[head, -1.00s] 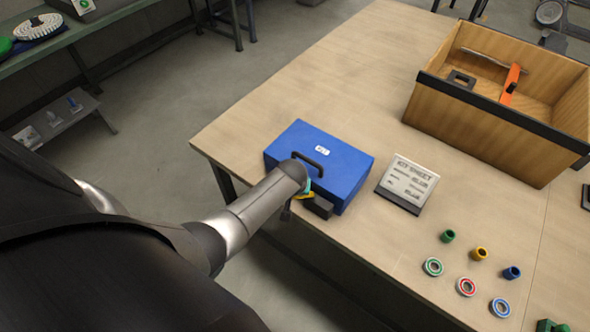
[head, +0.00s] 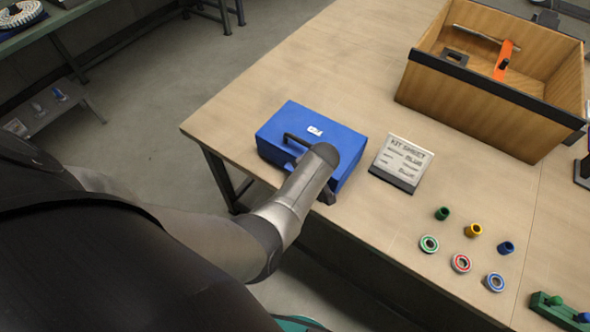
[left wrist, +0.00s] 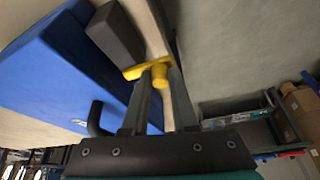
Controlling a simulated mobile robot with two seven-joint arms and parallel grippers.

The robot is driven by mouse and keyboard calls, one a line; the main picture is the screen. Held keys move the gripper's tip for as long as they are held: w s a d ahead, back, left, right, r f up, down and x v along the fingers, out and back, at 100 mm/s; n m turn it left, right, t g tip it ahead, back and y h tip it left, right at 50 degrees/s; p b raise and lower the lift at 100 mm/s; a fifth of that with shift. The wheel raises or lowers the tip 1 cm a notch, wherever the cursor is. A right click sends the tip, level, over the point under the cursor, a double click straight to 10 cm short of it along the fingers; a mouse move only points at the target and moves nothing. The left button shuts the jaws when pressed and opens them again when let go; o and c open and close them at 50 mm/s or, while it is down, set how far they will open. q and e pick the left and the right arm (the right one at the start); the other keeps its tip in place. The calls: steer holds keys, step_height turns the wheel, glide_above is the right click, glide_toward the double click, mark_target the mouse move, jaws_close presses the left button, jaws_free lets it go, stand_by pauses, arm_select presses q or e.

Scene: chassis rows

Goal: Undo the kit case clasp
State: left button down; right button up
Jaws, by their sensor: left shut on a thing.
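The blue kit case (head: 330,145) stands closed near the table's left front corner, with a dark handle (head: 297,139) and a small white label on its lid. My left arm reaches over its front edge and hides the clasp and my left gripper in the head view. In the left wrist view my left gripper (left wrist: 164,82) is shut on the yellow clasp (left wrist: 150,70), beside the blue case wall (left wrist: 60,65). A dark grey block (left wrist: 115,33) sits against the case by the clasp. My right gripper is not in view.
A kit sheet stand (head: 402,162) stands just right of the case. Several small coloured sleeves and rings, such as a red ring (head: 461,263), lie farther right. A large open wooden box (head: 470,100) stands at the back right. The table behind the case is clear.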

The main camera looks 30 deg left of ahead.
arm_select(q)
steer(key=shift+d+n, duration=0.1)
steer(key=shift+n, duration=0.2)
steer(key=c, duration=1)
jaws_free()
